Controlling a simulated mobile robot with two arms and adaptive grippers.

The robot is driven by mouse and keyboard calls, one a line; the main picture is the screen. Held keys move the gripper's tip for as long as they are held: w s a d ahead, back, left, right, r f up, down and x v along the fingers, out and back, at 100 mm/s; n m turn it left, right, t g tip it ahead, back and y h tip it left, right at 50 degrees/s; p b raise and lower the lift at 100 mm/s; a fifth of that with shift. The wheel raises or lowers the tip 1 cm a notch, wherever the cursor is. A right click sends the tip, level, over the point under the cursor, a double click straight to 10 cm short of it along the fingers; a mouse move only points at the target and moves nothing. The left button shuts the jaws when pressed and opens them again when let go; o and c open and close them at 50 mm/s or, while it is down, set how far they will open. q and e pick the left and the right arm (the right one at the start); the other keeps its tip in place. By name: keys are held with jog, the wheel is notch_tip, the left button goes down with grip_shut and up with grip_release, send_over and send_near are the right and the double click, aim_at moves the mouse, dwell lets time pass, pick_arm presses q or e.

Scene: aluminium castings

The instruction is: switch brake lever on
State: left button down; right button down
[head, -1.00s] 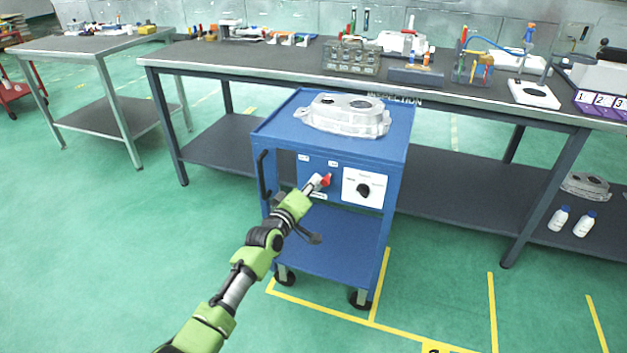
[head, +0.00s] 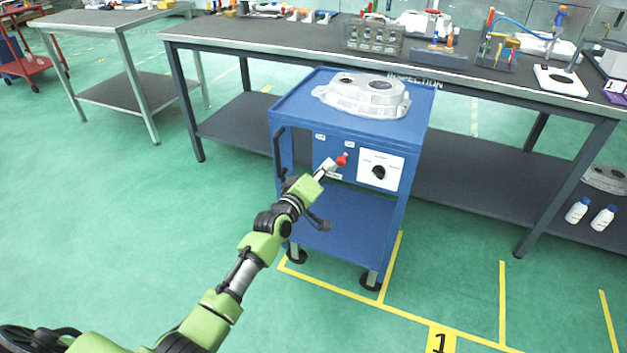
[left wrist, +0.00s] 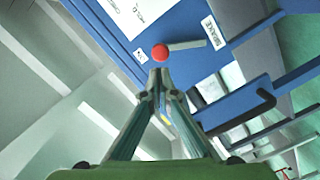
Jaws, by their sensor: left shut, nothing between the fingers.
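The brake lever, a grey bar with a red ball knob (head: 342,160), sits on the front panel of the blue cart (head: 287,112). In the left wrist view the red knob (left wrist: 160,53) is just beyond my fingertips, and its bar runs to the right, close below the BRAKE label (left wrist: 213,27). My left gripper (head: 326,169) reaches up to the panel from the lower left. In the wrist view its fingertips (left wrist: 159,76) are together and empty, close to the knob; I cannot tell whether they touch it. In the head view the gripper partly hides the lever. My right gripper is out of view.
A black rotary dial (head: 379,172) on a white plate is right of the lever. A grey casting (head: 362,98) lies on the cart top. The cart's black handle (head: 278,155) is at its left. A long workbench (head: 290,52) stands behind. Green floor is free in front.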

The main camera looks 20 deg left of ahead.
pick_arm(q)
jog(key=s+a, duration=0.1)
jog(key=s, duration=0.8)
jog(key=shift+a+r, duration=0.15)
jog(key=shift+r, duration=0.15)
jog(key=shift+s, duration=0.1)
